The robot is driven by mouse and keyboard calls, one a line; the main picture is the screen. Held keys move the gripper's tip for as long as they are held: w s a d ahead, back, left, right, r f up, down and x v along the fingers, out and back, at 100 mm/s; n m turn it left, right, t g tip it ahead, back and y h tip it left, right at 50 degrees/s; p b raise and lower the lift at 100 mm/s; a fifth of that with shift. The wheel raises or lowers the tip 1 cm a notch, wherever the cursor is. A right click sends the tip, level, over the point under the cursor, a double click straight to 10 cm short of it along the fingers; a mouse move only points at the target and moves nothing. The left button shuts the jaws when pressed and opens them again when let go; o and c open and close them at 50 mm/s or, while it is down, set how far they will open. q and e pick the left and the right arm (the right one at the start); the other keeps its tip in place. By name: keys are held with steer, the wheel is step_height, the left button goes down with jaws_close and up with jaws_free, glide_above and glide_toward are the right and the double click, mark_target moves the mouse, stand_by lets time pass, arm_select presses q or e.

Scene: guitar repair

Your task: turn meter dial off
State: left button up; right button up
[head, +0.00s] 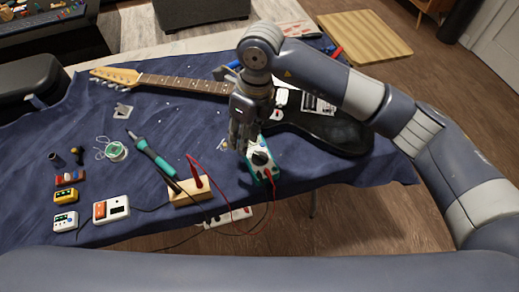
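The meter (267,172) is a small white and teal box near the front edge of the blue-covered table. Its round black dial (261,158) faces up, and a red lead plugs into its lower part. My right gripper (241,147) points down just behind and to the left of the dial and hides the meter's upper part. I cannot tell whether its fingers touch the meter or how far apart they are. The dial's exact setting is too small to read. My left gripper is out of view.
An electric guitar (187,85) lies behind my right gripper. A wooden block (191,191) with red and black leads, a teal soldering iron (151,152), a solder spool (116,151) and several small boxes lie to the left. A power strip (228,217) is on the floor.

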mark_target(260, 155)
steer(key=shift+t+h, duration=0.4)
steer(key=shift+h, duration=0.5)
steer(key=d+f, duration=0.1)
steer(key=f, duration=0.2)
steer(key=w+d+f+p, duration=0.1)
steer(key=f, duration=0.3)
steer(key=w+d+f+p, duration=0.1)
steer(key=f, duration=0.2)
steer(key=shift+d+f, duration=0.15)
steer(key=shift+d, duration=0.15)
steer(key=shift+c, duration=0.2)
jaws_close()
